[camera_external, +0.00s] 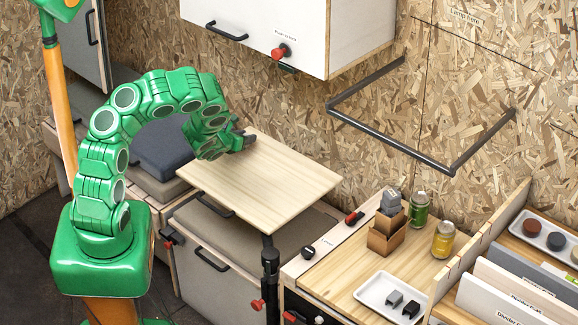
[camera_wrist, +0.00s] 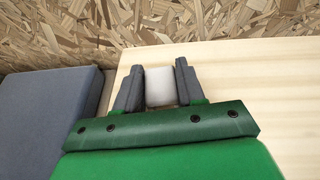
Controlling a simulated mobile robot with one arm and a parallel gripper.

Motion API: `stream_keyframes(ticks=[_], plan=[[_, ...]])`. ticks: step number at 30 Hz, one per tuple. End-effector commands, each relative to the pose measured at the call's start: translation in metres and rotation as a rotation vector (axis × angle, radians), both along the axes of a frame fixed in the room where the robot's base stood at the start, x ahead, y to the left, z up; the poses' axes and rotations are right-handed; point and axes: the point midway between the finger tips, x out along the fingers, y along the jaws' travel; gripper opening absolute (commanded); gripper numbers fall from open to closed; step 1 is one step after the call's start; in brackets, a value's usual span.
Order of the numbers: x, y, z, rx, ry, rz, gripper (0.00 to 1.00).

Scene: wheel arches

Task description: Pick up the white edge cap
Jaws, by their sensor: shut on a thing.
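The white edge cap (camera_wrist: 160,87) sits between the two grey fingers of my gripper (camera_wrist: 159,84) in the wrist view. It looks like a small pale block, and the fingers are shut on it from both sides. In the external view my gripper (camera_external: 247,140) is at the back left edge of the light wooden table (camera_external: 270,185). The cap itself cannot be made out there, hidden by the gripper. I cannot tell whether the cap touches the tabletop or is lifted off it.
A grey cushion (camera_external: 163,150) lies left of the table. A white cabinet (camera_external: 270,32) and a dark metal frame (camera_external: 395,145) are on the chipboard wall. Most of the tabletop is bare.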

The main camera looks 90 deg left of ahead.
Motion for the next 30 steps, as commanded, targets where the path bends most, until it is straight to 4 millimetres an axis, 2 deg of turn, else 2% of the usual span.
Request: stream_keyframes(ticks=[18,24,30], plan=[[0.000,0.000,0.075,0.003,0.001,0.000,0.10],[0.000,0.000,0.088,0.001,0.001,0.000,0.10],[0.000,0.000,0.092,-0.001,0.001,0.000,0.10]])
